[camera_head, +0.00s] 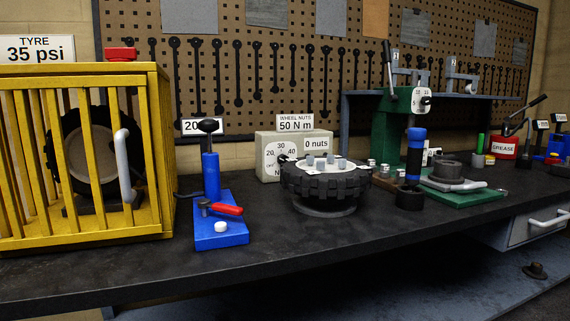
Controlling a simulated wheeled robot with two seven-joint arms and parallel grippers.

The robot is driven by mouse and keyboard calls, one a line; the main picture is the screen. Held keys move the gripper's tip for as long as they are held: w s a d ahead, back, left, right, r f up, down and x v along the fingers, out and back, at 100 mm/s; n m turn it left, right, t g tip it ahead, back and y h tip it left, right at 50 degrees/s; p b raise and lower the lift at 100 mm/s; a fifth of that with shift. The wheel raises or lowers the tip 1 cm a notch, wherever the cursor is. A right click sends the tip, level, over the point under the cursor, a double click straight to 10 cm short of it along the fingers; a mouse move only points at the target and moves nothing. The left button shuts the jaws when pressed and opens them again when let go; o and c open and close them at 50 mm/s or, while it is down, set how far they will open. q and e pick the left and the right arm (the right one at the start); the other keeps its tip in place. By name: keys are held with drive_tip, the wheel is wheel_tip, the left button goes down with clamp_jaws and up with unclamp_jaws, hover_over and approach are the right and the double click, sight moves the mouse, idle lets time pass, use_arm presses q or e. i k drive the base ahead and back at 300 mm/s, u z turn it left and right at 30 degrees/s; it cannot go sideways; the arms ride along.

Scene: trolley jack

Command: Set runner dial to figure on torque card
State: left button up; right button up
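The runner is a beige box (265,143) at the back of the bench, near the middle. On its front is a white round dial (271,152) with 20, 30, 40 and OFF readable. The dial's right and lower parts are partly hidden by the black wheel in front. A black knob (284,159) sits on the dial; its exact setting is too small to tell. The torque card (295,122) above the box reads "WHEEL NUTS 50 N m". A label (316,144) on the box reads "0 nuts". Neither of my grippers is in view.
The black wheel (325,190) with several nuts stands close in front of the runner. A blue jack (218,225) with a red handle is to its left, beside a yellow cage (158,120). A green press (385,125) is to the right. The bench front (290,240) is clear.

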sight(281, 159)
drive_tip(key=z, duration=0.3)
drive_tip(key=i, duration=0.9)
drive_tip(key=u, duration=0.85)
